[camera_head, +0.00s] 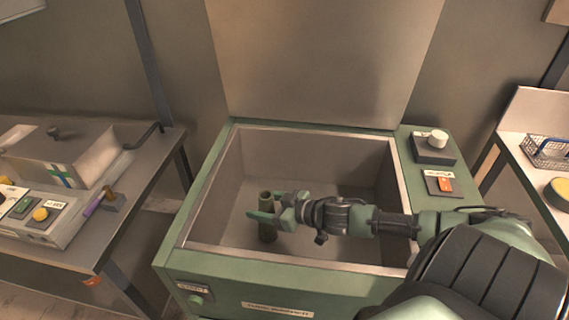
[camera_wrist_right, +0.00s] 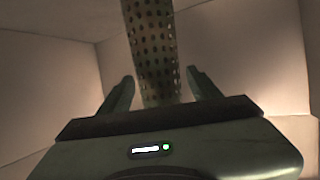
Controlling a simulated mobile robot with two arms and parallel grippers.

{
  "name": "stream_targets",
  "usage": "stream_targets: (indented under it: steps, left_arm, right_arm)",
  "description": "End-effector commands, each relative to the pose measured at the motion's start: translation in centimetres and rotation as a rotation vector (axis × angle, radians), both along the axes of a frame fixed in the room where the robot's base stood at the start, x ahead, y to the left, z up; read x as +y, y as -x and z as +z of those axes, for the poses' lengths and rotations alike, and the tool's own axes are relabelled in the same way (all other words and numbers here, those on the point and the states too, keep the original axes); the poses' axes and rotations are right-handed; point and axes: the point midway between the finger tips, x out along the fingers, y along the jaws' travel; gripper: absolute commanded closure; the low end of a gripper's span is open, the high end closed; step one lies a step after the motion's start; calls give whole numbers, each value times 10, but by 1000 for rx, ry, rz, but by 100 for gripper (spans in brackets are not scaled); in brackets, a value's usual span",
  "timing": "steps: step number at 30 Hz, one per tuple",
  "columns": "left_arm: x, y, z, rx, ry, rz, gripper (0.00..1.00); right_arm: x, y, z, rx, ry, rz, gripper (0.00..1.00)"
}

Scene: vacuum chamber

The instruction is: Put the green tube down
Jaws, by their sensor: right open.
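The green tube (camera_head: 267,233) stands upright inside the open chamber box, left of its middle. In the right wrist view the tube (camera_wrist_right: 152,42) is long and perforated with rows of holes. My right gripper (camera_head: 266,208) reaches into the chamber from the right and is open, with its fingers on either side of the tube. In the right wrist view the two fingers (camera_wrist_right: 161,88) are spread with the tube between them, and a gap shows beside it. The head view hides part of the tube behind a finger. My left gripper is not in view.
The green-framed chamber (camera_head: 215,178) has raised walls around my right gripper. A knob box (camera_head: 433,150) sits on its right rim. A bench with a grey box (camera_head: 65,155) stands at left. A table with a wire basket (camera_head: 546,152) stands at right.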

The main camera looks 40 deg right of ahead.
Motion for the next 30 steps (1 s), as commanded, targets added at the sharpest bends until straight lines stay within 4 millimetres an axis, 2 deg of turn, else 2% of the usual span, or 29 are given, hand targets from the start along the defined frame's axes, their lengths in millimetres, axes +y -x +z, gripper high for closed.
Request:
stream_targets:
  steps: [3,18,24,30]
  left_arm:
    - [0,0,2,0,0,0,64]
    - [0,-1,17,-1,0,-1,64]
    - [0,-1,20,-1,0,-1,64]
    - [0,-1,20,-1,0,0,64]
  right_arm:
    - [-5,17,6,5,1,1,37]
    - [-24,77,33,4,0,1,37]
    - [-28,88,39,1,1,1,37]
    - [-30,90,40,-1,2,1,37]
